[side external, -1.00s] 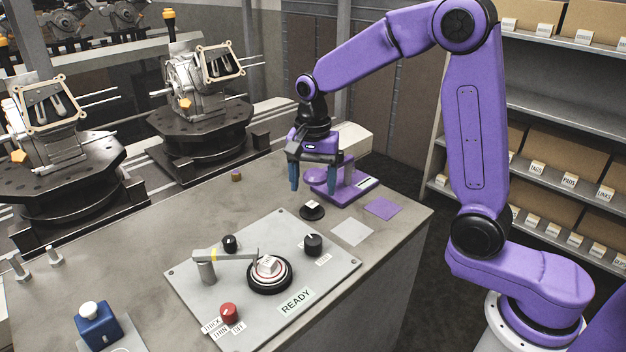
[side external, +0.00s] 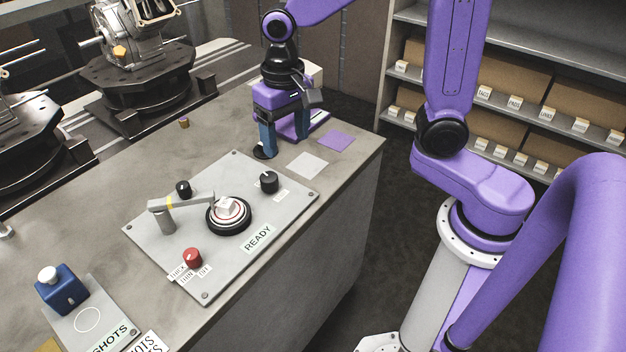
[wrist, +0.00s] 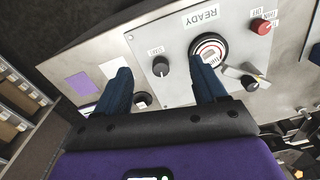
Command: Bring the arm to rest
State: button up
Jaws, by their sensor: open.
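My gripper (side external: 285,140) has blue fingers set apart, with nothing visible between them. It points down over the far right part of the counter (side external: 340,165), beside the purple stand (side external: 319,119), which it partly hides. The near finger covers part of a small black disc (side external: 261,153); I cannot tell whether they touch. In the wrist view the two fingers (wrist: 161,66) reach towards the grey panel, and the black disc with a white top (wrist: 143,101) shows between them.
The grey panel (side external: 150,228) carries a READY label, a round black-rimmed dial (side external: 229,229), black knobs, a red knob (side external: 192,257) and a lever arm (side external: 185,201). White (side external: 306,165) and purple (side external: 336,140) squares lie at the right. A blue block (side external: 62,290) stands front left. Shelves stand behind.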

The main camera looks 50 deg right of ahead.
jog(key=s+d+n, duration=0.2)
jog(key=s+n, duration=0.5)
jog(key=s, duration=0.3)
jog(key=s+d+n, duration=0.3)
jog(key=s+n, duration=0.4)
jog(key=s, duration=0.3)
jog(key=shift+f+n, duration=0.3)
jog(key=shift+f, duration=0.15)
